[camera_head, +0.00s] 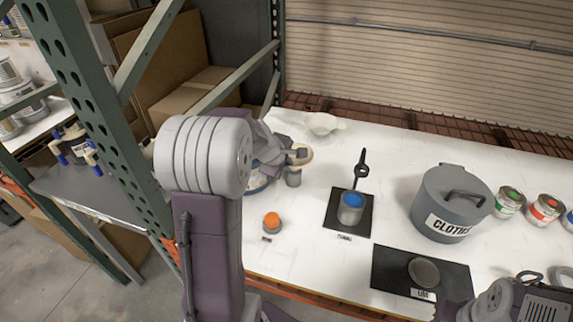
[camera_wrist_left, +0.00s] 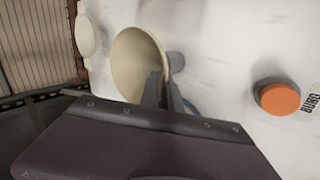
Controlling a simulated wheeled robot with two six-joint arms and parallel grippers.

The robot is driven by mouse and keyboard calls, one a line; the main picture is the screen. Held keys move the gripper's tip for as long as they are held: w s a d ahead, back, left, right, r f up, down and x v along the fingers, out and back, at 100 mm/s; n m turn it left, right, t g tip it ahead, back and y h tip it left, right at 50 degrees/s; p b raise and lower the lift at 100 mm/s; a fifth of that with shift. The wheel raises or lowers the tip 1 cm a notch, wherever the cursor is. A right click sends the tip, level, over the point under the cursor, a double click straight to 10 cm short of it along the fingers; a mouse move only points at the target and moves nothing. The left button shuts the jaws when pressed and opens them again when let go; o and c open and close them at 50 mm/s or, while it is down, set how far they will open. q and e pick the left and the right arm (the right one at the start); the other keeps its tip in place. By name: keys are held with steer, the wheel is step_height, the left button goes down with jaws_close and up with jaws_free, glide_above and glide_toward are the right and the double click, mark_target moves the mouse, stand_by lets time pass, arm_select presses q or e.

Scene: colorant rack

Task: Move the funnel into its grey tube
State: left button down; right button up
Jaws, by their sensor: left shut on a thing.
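The cream funnel (camera_head: 301,158) is at the tip of my left gripper (camera_head: 289,153), over the white table left of centre. My left gripper is shut on the funnel's edge. In the left wrist view the funnel (camera_wrist_left: 133,62) shows its wide open mouth, beside the left gripper's fingers (camera_wrist_left: 165,92). The short grey tube (camera_head: 293,179) stands on the table just below the funnel in the head view. In the left wrist view the tube (camera_wrist_left: 176,62) shows just right of the funnel, partly hidden. I cannot tell whether they touch. My right gripper's fingers do not show.
An orange-topped container (camera_head: 271,222) stands in front of the tube. A blue-topped can (camera_head: 351,206) stands on a black mat to the right. A white scoop-like piece (camera_head: 322,123) lies behind. A grey lidded bin (camera_head: 444,193) and paint cans (camera_head: 508,202) stand further right.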

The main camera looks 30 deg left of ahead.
arm_select(q)
steer(key=shift+f+b, duration=0.3)
steer(key=shift+f, duration=0.15)
steer(key=c, duration=1.5)
jaws_free()
steer(key=shift+r, duration=0.1)
steer(key=shift+s+r, duration=0.15)
steer(key=shift+r, duration=0.15)
steer(key=p+v, duration=0.2)
steer(key=v, duration=0.6)
steer(key=shift+s, duration=0.15)
